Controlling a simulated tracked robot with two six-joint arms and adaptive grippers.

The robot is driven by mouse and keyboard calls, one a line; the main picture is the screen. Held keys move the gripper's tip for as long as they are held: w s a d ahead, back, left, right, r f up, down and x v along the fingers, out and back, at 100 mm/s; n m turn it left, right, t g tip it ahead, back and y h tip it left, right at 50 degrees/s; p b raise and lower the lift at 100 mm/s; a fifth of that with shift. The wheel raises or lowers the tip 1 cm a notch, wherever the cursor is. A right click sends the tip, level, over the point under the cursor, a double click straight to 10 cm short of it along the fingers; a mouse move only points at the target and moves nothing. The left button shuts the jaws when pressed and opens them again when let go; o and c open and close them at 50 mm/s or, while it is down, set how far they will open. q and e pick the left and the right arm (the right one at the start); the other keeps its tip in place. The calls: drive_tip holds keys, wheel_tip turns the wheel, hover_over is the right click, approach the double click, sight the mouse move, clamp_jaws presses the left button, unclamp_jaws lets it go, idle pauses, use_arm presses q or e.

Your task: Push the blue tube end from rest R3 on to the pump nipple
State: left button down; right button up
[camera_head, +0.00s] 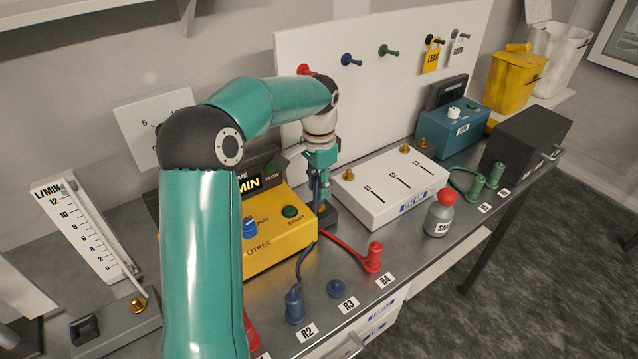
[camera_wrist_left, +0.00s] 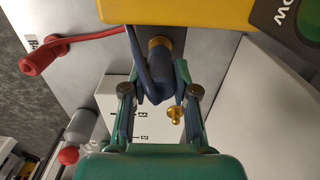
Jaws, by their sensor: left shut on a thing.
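My left gripper (camera_head: 319,178) is shut on the blue tube end (camera_wrist_left: 165,80), beside the right side of the yellow pump (camera_head: 272,240). In the left wrist view the fingers (camera_wrist_left: 160,92) stand on either side of the blue end. The brass pump nipple (camera_wrist_left: 159,42) shows at the far mouth of the blue end, in line with it; how far it is inside I cannot tell. The blue tube (camera_head: 302,262) runs down to its other end (camera_head: 294,305), standing at R2. Rest R3 (camera_head: 338,288) holds no tube end. My right gripper is not in view.
A red tube end (camera_head: 373,257) stands at R4, its tube running back toward the pump. The white box (camera_head: 385,190) with brass nipples is right of the gripper. A grey bottle with a red cap (camera_head: 440,215) stands near the front edge. Green tube ends (camera_head: 475,187) stand further right.

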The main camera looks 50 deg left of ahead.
use_arm(q)
drive_tip(key=shift+f+b, duration=0.55)
drive_tip(key=shift+f, duration=0.35)
drive_tip(key=c, duration=0.8)
unclamp_jaws()
drive_tip(key=shift+r, duration=0.15)
wheel_tip(320, 180, up, 12)
drive_tip(key=shift+f, duration=0.15)
